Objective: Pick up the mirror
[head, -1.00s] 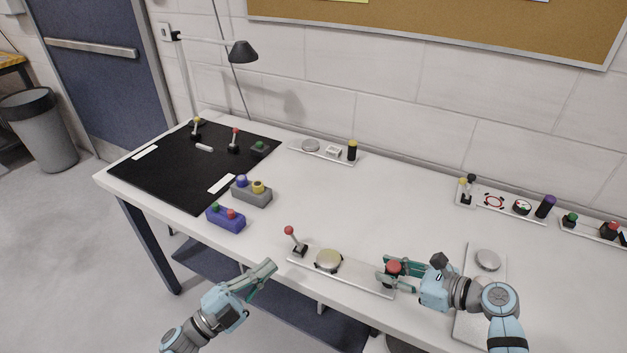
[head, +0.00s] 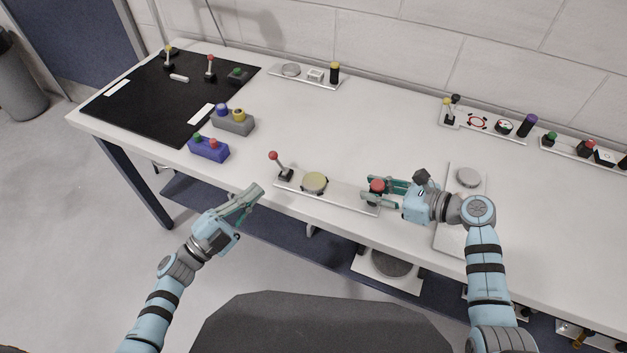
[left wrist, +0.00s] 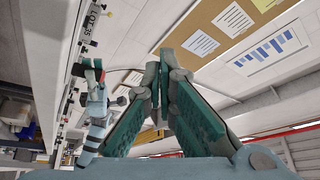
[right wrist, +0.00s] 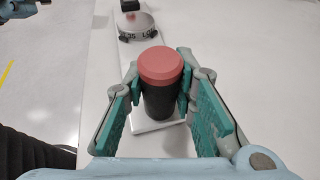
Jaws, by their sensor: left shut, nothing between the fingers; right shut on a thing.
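A pale strip plate (head: 347,198) lies along the table's front edge, bearing a red-balled joystick (head: 283,168), a round shiny disc (head: 315,182) and a red-capped black post (head: 377,185). The disc looks mirror-like, but I cannot tell for sure which thing is the mirror. In the right wrist view the disc (right wrist: 138,25) stands beyond the post (right wrist: 160,85). My right gripper (head: 372,190) is shut on the post, one finger on each side. My left gripper (head: 257,190) is shut and empty, off the front edge, left of the plate. I cannot tell whether the plate is lifted.
A white plate with a round disc (head: 468,177) lies right of my right gripper. Button boxes, one blue (head: 208,150) and one grey (head: 233,124), stand left, beside a black mat (head: 150,100). More strips line the back. A lower shelf holds another round piece (head: 388,262).

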